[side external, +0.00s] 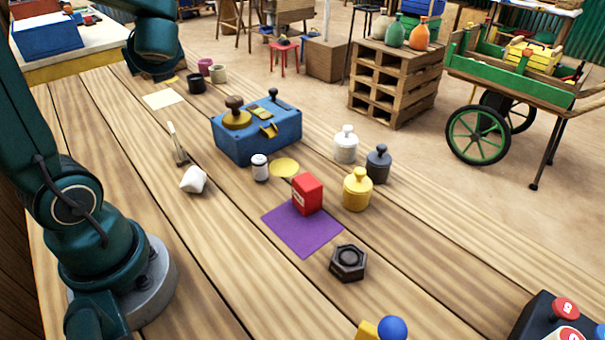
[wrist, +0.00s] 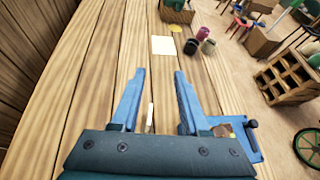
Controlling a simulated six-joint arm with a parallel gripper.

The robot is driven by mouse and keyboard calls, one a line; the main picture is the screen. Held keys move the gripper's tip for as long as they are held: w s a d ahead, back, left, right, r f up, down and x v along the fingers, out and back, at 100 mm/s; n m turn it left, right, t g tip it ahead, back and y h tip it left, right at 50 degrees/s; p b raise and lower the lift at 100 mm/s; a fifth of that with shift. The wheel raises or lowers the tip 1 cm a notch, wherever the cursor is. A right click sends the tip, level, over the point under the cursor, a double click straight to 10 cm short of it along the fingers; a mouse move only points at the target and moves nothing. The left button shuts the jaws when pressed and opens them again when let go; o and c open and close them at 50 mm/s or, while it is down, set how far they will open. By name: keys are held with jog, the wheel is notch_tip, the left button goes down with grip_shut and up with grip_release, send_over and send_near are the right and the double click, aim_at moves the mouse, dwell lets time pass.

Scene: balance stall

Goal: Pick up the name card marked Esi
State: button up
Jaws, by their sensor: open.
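A flat cream card or sheet (wrist: 163,45) lies on the wooden table ahead of my gripper in the wrist view. It also lies at the upper left of the table in the side external view (side external: 164,98). I can read no lettering on it, and no card marked Esi can be made out. My gripper (wrist: 161,73) shows two blue fingers spread wide apart with nothing held between them. Its fingers are above the table, short of the cream sheet. I cannot make out the fingers in the side external view.
A brush (side external: 177,144) and white lump (side external: 194,180) lie near the blue box (side external: 257,131). A red box (side external: 307,194) stands on a purple mat (side external: 300,235). Lidded pots, including a yellow one (side external: 357,189), stand right.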

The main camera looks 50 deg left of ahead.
aim_at(175, 136)
jog(key=shift+m, duration=0.6)
jog(key=f, duration=1)
jog(key=a+f, duration=0.1)
jog(key=f, duration=0.5)
jog(key=shift+w, duration=0.2)
jog(key=shift+x, duration=2.5)
jog(key=shift+r, duration=0.1)
grip_shut()
